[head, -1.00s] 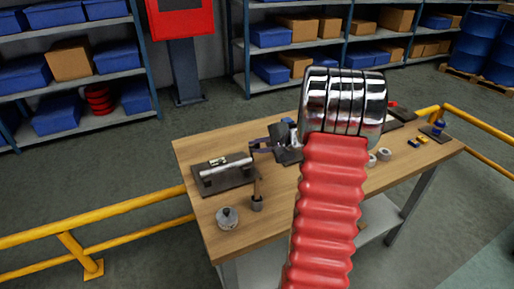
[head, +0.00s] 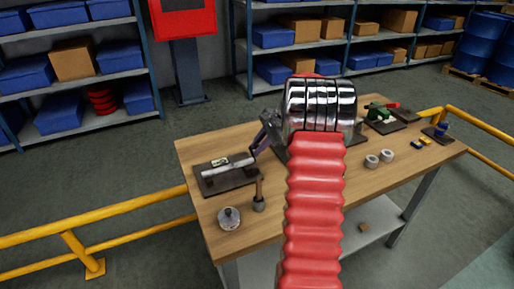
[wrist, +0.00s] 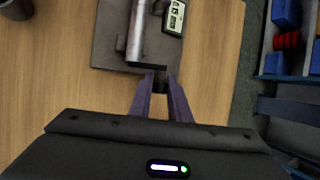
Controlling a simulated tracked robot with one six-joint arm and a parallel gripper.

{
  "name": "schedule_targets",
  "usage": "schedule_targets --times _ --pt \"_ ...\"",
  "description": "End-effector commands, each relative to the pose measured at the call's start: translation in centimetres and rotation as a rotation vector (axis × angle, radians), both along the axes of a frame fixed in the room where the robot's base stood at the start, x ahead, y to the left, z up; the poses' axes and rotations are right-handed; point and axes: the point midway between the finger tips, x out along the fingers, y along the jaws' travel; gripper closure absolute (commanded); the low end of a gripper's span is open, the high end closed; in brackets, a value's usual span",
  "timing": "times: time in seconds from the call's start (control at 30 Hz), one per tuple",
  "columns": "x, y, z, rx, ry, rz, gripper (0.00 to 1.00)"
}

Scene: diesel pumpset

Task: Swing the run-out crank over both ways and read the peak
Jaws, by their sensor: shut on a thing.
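The run-out fixture is a dark plate (head: 212,187) on the bench's left part, carrying a silver shaft (head: 215,171) and a small gauge display (head: 220,161). In the wrist view the shaft (wrist: 137,35) lies along the plate (wrist: 106,48) and the gauge display (wrist: 174,17) shows dark digits too small to read surely. A black crank (wrist: 147,66) crosses the shaft's near end. My gripper (wrist: 160,84) is shut on the crank's dark handle, largely hidden between the purple fingers. In the head view my gripper (head: 254,153) is at the shaft's right end.
Two pale rings (head: 379,158) and a green item (head: 379,110) lie to the right. A yellow rail (head: 130,208) runs beside the wooden bench (head: 205,147).

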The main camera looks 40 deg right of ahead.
Motion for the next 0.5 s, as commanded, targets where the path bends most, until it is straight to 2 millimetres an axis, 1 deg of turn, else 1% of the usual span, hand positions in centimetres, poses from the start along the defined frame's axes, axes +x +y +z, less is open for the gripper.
schedule_targets --times 0.03,0.5 --pt "0.2 0.2 -0.4 0.013 0.031 0.006 1.0" --pt "0.8 0.1 -1.5 0.094 0.314 0.005 1.0"
